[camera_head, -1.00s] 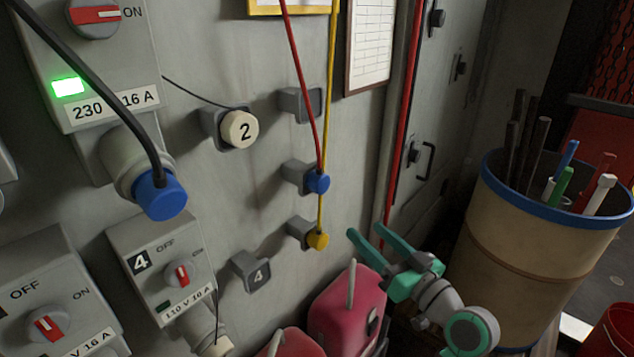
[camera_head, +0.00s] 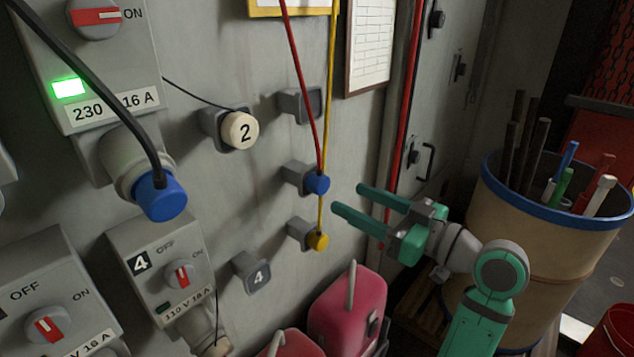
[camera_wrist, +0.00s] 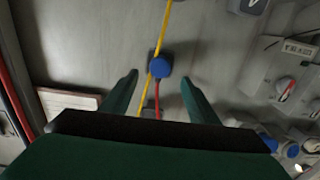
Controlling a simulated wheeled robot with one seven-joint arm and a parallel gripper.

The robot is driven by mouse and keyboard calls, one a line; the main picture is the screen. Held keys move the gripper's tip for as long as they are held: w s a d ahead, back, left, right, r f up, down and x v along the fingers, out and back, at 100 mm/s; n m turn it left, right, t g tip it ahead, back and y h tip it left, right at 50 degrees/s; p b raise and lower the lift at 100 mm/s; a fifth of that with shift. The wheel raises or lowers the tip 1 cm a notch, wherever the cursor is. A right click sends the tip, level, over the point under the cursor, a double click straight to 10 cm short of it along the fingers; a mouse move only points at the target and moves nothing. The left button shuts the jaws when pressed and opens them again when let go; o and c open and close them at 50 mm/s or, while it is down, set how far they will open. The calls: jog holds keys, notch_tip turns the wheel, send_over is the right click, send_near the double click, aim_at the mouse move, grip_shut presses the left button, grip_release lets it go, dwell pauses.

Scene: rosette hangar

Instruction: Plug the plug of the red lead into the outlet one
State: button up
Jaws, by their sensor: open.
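The red lead (camera_head: 303,88) hangs down to a blue plug (camera_head: 317,182), which sits in a grey holder on the wall. The blue plug also shows in the wrist view (camera_wrist: 161,66), ahead of and between my fingers. My gripper (camera_head: 349,198) is open and empty, its fingers pointing at the plug from the right with a gap left. Its fingers also show in the wrist view (camera_wrist: 159,78). A 230 V 16 A outlet box (camera_head: 100,55) with a lit green lamp holds another blue plug (camera_head: 160,194) on a black cable. No number one is readable.
The yellow lead (camera_head: 327,120) passes close by the blue plug to a yellow plug (camera_head: 317,239) below it. A cream cap marked 2 (camera_head: 240,129) and an empty holder marked 4 (camera_head: 252,272) are nearby. Red canisters (camera_head: 347,308) stand below; a bin (camera_head: 535,240) stands right.

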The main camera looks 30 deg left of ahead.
aim_at(325, 186)
jog(key=shift+w+a, duration=0.2)
jog(key=shift+a, duration=1.2)
jog(key=shift+w+a, duration=0.2)
jog(key=shift+a, duration=1.2)
jog(key=shift+w+a, duration=0.2)
jog(key=shift+a, duration=1.2)
jog(key=shift+d, duration=0.1)
jog(key=shift+c, duration=0.6)
grip_shut()
jog(key=shift+s+d, duration=0.25)
jog(key=shift+d, duration=1.2)
jog(key=shift+s+d, duration=0.2)
jog(key=shift+d, duration=1.25)
